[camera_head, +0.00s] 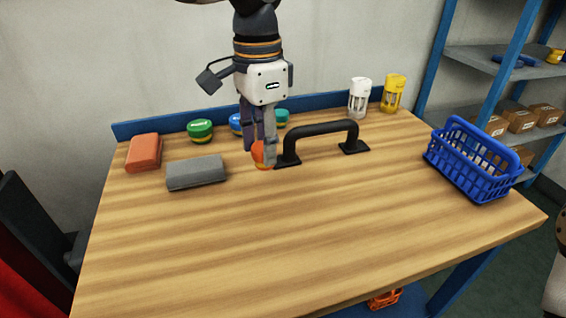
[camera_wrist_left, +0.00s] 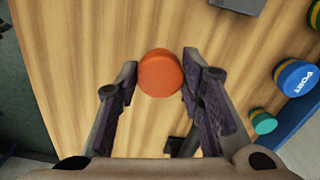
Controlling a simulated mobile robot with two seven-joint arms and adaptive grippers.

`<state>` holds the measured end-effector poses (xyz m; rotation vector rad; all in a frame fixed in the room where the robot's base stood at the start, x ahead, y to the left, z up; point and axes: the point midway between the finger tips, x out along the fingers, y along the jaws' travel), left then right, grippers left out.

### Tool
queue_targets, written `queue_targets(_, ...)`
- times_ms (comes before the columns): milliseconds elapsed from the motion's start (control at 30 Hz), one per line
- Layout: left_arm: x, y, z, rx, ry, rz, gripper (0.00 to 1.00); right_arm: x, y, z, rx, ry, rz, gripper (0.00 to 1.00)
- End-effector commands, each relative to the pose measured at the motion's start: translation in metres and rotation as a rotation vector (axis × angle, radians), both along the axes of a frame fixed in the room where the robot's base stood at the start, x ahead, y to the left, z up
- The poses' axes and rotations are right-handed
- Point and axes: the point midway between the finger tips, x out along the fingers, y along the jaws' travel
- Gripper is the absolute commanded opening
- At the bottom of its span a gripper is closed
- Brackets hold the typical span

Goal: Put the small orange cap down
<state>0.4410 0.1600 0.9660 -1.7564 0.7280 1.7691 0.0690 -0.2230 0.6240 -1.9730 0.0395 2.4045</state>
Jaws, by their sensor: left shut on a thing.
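The small orange cap (camera_head: 258,154) is near the back-middle of the wooden table, between the fingertips of my left gripper (camera_head: 262,158). In the left wrist view the round orange cap (camera_wrist_left: 160,73) sits between the two dark fingers of the left gripper (camera_wrist_left: 160,82), which is shut on it. The gripper points down, and the cap is low over the table top; I cannot tell whether it touches the wood. The fingers hide part of the cap in the head view. My right gripper is not in view.
A black handle (camera_head: 322,129) stands just right of the cap. A grey block (camera_head: 196,172) and an orange block (camera_head: 144,152) lie left. Several round lidded tins, including a green one (camera_head: 200,130), line the back. A blue basket (camera_head: 474,160) is at right. The table's front (camera_head: 270,240) is clear.

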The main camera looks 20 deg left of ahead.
Motion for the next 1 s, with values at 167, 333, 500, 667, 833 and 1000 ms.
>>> queue_targets(167,0.015,-0.012,-0.023,-0.002,-0.001,0.001,0.16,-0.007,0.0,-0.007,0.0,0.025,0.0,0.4)
queue_targets(333,0.021,-0.018,-0.043,-0.001,0.0,0.002,0.16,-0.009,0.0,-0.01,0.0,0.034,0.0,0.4)
queue_targets(500,0.021,-0.018,-0.062,-0.001,-0.007,0.002,0.16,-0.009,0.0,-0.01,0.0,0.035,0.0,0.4)
queue_targets(667,0.021,-0.018,-0.06,-0.001,-0.009,0.002,0.16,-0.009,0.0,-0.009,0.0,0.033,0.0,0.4)
queue_targets(833,0.021,-0.018,-0.064,-0.001,-0.008,0.001,0.44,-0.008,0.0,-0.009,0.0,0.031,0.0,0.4)
queue_targets(1000,0.021,-0.018,-0.064,-0.001,-0.007,0.001,0.55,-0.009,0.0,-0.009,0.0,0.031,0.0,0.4)
